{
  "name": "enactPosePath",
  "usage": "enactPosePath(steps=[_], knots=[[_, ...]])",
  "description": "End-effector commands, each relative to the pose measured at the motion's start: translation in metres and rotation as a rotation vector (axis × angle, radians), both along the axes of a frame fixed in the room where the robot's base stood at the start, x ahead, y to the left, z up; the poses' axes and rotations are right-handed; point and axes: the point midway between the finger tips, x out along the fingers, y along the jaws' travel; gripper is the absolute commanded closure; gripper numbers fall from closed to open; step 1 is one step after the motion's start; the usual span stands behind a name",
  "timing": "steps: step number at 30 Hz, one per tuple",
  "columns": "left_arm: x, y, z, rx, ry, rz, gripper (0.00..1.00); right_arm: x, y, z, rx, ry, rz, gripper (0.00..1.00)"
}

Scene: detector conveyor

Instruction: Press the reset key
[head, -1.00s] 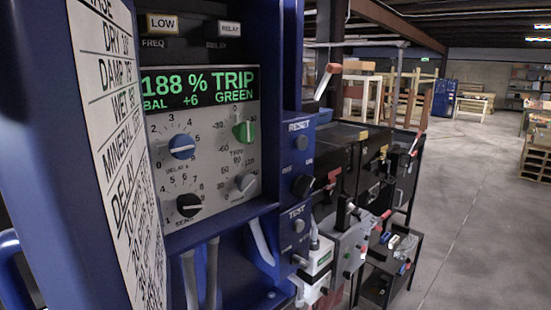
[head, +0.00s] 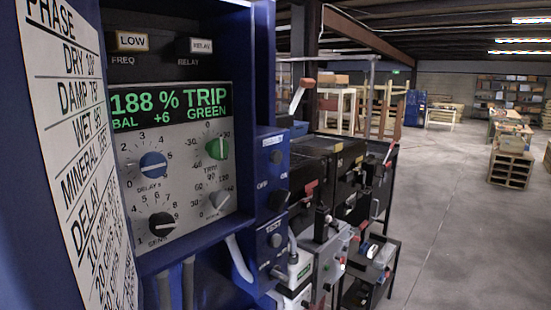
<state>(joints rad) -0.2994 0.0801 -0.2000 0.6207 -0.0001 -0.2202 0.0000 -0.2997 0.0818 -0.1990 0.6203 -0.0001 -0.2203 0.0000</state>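The blue key panel (head: 268,185) stands on the right side of the blue detector cabinet. Its reset key (head: 276,157) is a small round grey button under a white label near the panel top. A black rotary switch (head: 279,199) sits below it. A second small grey button (head: 275,240) sits under the TEST label. The detector display (head: 170,103) reads 188 % TRIP, BAL +6, GREEN. Neither of my grippers shows in the head view.
A white phase chart (head: 75,150) fills the left side. Black cabinets (head: 345,165) and a tool cart (head: 370,265) stand close behind the key panel. Open concrete floor (head: 450,230) lies to the right, with a wooden pallet stack (head: 510,168) farther back.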

Motion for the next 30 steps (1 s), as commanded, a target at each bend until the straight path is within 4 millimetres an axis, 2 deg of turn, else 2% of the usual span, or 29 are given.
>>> enactPosePath(steps=[4, 10, 30], knots=[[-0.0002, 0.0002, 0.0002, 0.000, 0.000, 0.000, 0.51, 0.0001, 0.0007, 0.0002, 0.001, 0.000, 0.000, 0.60], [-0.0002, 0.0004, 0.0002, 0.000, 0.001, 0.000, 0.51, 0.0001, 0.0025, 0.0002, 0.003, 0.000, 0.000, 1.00], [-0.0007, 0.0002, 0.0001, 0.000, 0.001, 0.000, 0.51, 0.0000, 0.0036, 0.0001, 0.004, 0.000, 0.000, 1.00]])
